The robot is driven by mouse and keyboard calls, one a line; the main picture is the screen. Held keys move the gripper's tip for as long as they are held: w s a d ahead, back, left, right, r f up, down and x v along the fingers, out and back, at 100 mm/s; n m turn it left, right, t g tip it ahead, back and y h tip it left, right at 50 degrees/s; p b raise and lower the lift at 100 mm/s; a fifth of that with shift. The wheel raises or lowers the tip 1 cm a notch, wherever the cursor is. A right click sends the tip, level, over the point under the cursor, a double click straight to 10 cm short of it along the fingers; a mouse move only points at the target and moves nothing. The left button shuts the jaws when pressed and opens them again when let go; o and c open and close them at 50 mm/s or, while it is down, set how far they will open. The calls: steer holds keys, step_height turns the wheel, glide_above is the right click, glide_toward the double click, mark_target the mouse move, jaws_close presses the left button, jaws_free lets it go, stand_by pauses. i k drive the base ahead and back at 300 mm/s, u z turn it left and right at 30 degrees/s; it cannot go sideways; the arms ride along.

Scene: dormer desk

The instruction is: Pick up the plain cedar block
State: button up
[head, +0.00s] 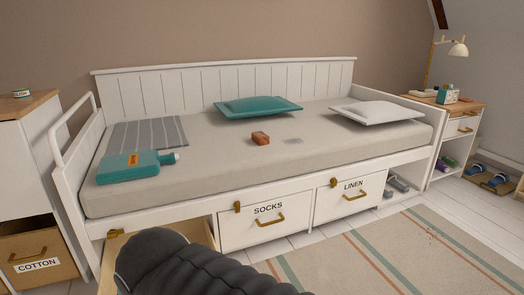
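A small reddish-brown block (260,138), which fits the cedar block, lies on the bed's beige mattress (215,165), near the middle. Its surface is too small to tell whether it is plain. It lies in front of a teal pillow (258,106) and apart from it. A small flat grey piece (293,141) lies to its right, also apart from it. No gripper shows in the head view, so I cannot see how it stands relative to the block.
A teal bottle (127,168) and striped cloth (148,133) lie at the mattress's left, a white pillow (377,111) at its right. Below are SOCKS (266,221) and LINEN (350,197) drawers. A dark ribbed shape covers the bottom foreground.

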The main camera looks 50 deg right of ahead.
mark_target(260, 138)
steer(key=i, duration=0.4)
steer(key=z, duration=1.9)
